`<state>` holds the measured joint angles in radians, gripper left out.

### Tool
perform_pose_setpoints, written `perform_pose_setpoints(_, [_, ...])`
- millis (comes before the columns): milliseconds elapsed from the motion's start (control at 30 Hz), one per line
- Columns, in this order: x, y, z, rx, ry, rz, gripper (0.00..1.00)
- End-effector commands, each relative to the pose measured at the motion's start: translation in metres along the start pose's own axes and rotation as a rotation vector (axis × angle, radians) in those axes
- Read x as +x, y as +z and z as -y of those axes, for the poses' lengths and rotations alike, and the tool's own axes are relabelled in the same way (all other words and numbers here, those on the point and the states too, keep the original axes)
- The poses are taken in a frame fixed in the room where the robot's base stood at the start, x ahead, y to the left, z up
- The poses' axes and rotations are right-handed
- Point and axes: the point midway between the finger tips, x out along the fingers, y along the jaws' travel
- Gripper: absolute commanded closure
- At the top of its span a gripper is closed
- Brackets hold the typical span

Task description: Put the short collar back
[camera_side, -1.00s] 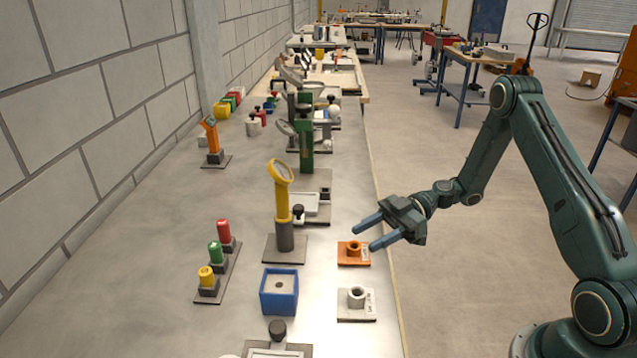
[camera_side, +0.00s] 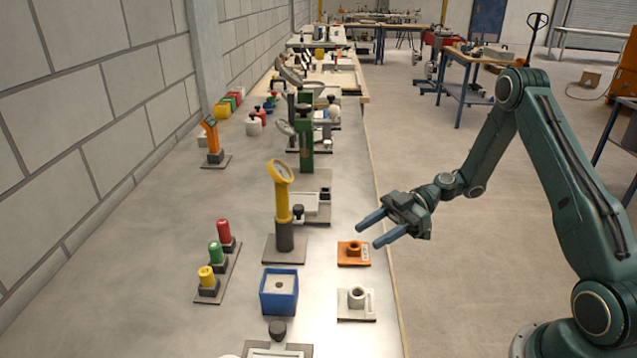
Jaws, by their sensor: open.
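My gripper (camera_side: 373,231) is open and empty, its two blue fingers pointing left, above the bench's right edge. An orange plate (camera_side: 354,260) with an orange collar (camera_side: 354,247) on it lies just below and left of the fingers. Nearer the camera, a white plate (camera_side: 368,314) carries a pale grey collar (camera_side: 356,296). Both collars stand upright, apart from my gripper. The labels on the plates are too small to read, so I cannot tell which collar is the short one.
Left of the plates stand a blue square box (camera_side: 279,306) and a yellow gauge on a dark post (camera_side: 281,200). A rack with red, green and yellow capped pieces (camera_side: 216,254) stands farther left. The floor (camera_side: 470,290) right of the bench is clear.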

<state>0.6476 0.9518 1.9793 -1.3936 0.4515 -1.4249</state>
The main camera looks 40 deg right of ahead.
Motion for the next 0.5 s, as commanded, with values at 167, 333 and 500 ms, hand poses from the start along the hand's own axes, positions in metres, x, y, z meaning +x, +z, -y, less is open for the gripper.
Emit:
perform_pose_setpoints(167, [0.005,-0.016,0.005,0.038,-0.028,0.101,0.53])
perform_pose_setpoints(333, [0.009,-0.033,0.014,0.097,-0.041,0.233,0.53])
perform_pose_setpoints(500, [0.011,-0.052,0.026,0.161,-0.029,0.376,0.53])
